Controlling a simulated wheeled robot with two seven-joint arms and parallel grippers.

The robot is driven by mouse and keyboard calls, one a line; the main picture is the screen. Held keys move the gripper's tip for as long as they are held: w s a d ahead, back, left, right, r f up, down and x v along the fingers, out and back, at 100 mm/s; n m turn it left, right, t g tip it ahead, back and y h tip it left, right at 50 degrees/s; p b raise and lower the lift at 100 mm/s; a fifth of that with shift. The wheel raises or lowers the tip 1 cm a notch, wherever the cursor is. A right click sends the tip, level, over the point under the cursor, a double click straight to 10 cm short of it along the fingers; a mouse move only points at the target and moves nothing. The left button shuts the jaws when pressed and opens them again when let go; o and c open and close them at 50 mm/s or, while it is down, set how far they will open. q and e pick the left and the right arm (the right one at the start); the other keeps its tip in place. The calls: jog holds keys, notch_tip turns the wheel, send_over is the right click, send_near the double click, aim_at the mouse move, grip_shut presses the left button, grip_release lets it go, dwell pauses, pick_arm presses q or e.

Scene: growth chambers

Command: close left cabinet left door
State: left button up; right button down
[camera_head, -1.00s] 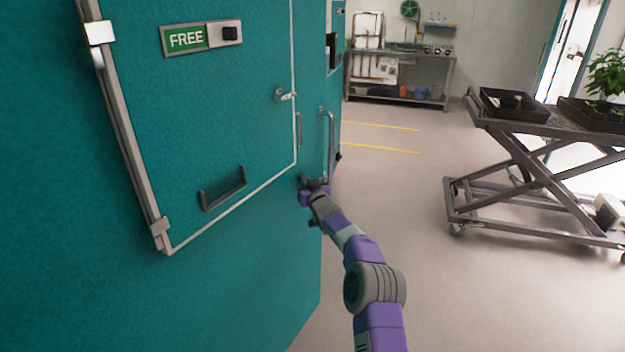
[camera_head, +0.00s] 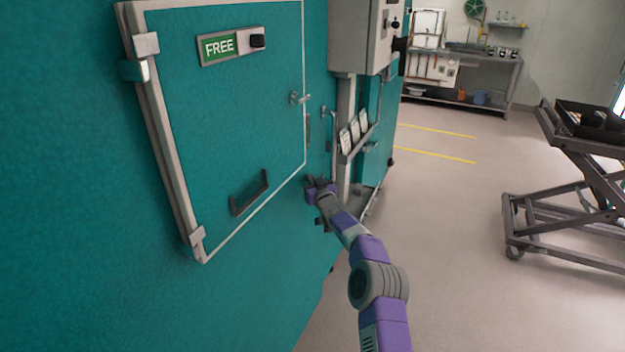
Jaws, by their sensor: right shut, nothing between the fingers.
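A large teal cabinet door panel (camera_head: 100,250) fills the left side of the view. A framed hatch (camera_head: 225,120) with a green FREE sign (camera_head: 219,46) is set in it. The hatch looks flush in its frame, with hinges on its left and a latch (camera_head: 299,98) on its right. A vertical bar handle (camera_head: 332,145) is near the panel's right edge. My right gripper (camera_head: 314,184) is shut and empty, close to the panel just below the hatch's lower right corner. I cannot tell whether it touches. My left gripper is out of view.
A grey control box (camera_head: 362,38) on a post and a rack of white cards (camera_head: 354,132) stand just past the panel's right edge. A lift cart (camera_head: 575,190) is at the right, a workbench (camera_head: 460,75) at the back. The floor between is clear.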

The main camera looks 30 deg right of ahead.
jog(key=shift+w+a+r, duration=0.3)
jog(key=shift+a+r, duration=0.45)
jog(key=shift+r, duration=0.1)
jog(key=s+d+f, duration=0.1)
jog(key=s+d, duration=0.8)
jog(key=s, duration=0.3)
jog(key=shift+d+f, duration=0.15)
jog(key=shift+f, duration=0.2)
jog(key=shift+s, duration=0.1)
